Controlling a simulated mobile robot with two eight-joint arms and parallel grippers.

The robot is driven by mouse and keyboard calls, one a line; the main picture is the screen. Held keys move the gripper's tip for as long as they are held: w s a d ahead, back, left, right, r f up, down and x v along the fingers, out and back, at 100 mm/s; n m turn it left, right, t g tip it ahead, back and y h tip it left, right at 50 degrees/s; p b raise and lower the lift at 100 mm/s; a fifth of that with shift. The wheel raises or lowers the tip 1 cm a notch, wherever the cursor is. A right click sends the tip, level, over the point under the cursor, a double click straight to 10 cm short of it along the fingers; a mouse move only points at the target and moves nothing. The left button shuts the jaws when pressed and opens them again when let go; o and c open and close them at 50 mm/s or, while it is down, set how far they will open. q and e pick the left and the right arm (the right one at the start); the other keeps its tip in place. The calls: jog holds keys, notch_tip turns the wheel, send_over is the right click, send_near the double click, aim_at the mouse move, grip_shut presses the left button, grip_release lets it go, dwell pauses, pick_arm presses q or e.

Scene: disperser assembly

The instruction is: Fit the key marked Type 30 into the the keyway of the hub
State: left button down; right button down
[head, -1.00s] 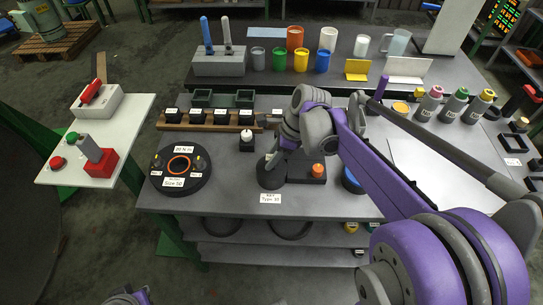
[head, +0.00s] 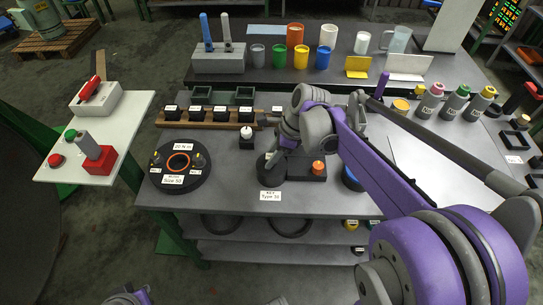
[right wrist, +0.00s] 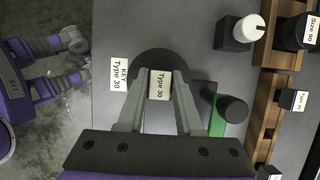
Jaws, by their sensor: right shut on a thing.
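The key marked Type 30 (right wrist: 159,86) is a small block with a cream label. My right gripper (right wrist: 160,78) is shut on it, one grey finger on each side, over a dark round pad (right wrist: 180,60). Whether the key touches the pad I cannot tell. A card reading KEY Type 30 (head: 270,196) lies in front of the pad; it also shows in the right wrist view (right wrist: 120,75). The hub (head: 200,183) is a black disc with an orange ring, left of my right gripper. Its keyway is too small to make out. Only a piece of my left arm shows at the bottom left.
A black block with an orange knob (head: 318,167) is right of the pad. A white-topped knob (head: 246,131) stands between hub and gripper, further back. A wooden rack (head: 205,120) of labelled black boxes lies behind. Bare table lies between hub and pad.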

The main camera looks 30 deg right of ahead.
jog(key=shift+r+p, duration=1.1)
jog(key=shift+r, duration=0.75)
jog(key=shift+f+b, duration=1.5)
jog(key=shift+f, duration=0.7)
jog(key=shift+c, duration=2.4)
grip_release()
jog(key=v, duration=1.1)
jog(key=shift+p, duration=0.4)
jog(key=shift+a, duration=0.1)
